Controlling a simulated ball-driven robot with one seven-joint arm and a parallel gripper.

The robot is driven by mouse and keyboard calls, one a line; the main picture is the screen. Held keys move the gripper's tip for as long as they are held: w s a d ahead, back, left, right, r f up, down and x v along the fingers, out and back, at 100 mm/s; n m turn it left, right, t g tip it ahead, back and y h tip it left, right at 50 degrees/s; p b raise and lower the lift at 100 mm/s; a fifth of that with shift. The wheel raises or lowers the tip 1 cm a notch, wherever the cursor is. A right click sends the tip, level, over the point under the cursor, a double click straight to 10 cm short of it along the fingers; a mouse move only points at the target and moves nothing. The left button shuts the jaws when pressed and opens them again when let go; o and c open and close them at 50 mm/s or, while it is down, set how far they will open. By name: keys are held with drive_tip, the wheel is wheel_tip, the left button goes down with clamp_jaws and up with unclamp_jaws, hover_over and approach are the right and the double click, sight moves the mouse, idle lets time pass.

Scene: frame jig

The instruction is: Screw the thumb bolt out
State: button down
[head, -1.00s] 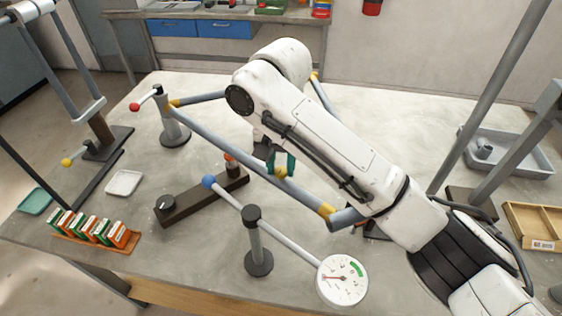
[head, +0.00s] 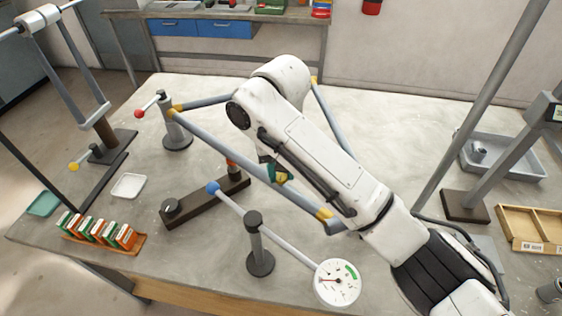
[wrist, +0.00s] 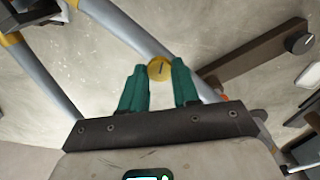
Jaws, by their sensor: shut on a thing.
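The yellow thumb bolt (wrist: 159,69) sits between the two green fingertips of my gripper (wrist: 160,82) in the wrist view, close to the grey frame tube (wrist: 130,28). In the head view my gripper (head: 274,172) is at the near tube of the frame (head: 220,141), with the yellow bolt (head: 281,178) just below it. My gripper is shut on the bolt. The arm hides part of the frame. Whether the bolt's thread is still in the tube cannot be told.
A dial gauge (head: 338,282) on a rod and post (head: 256,240) stands in front. A dark bar with a knob (head: 195,200) lies left of it. A rack of green and orange boxes (head: 98,232), a white dish (head: 128,186) and a grey tray (head: 510,158) are farther out.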

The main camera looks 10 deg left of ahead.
drive_tip(key=n+p, duration=0.2)
drive_tip(key=n, duration=0.1)
drive_tip(key=shift+r+n, duration=0.15)
drive_tip(key=shift+n, duration=0.25)
drive_tip(key=n+p, duration=0.2)
drive_tip(key=n, duration=0.1)
drive_tip(key=shift+n, duration=0.3)
drive_tip(key=n+p, duration=0.1)
drive_tip(key=n, duration=0.2)
drive_tip(key=shift+n, duration=0.3)
drive_tip(key=n+p, duration=0.1)
drive_tip(key=n, duration=0.2)
drive_tip(key=shift+n, duration=0.3)
drive_tip(key=n, duration=0.3)
drive_tip(key=shift+n+p, duration=0.3)
drive_tip(key=shift+p, duration=0.1)
drive_tip(key=n, duration=0.3)
drive_tip(key=shift+n, duration=0.4)
drive_tip(key=n, duration=0.4)
drive_tip(key=shift+f, duration=0.2)
drive_tip(key=shift+n+b, duration=0.3)
drive_tip(key=shift+n, duration=1.5)
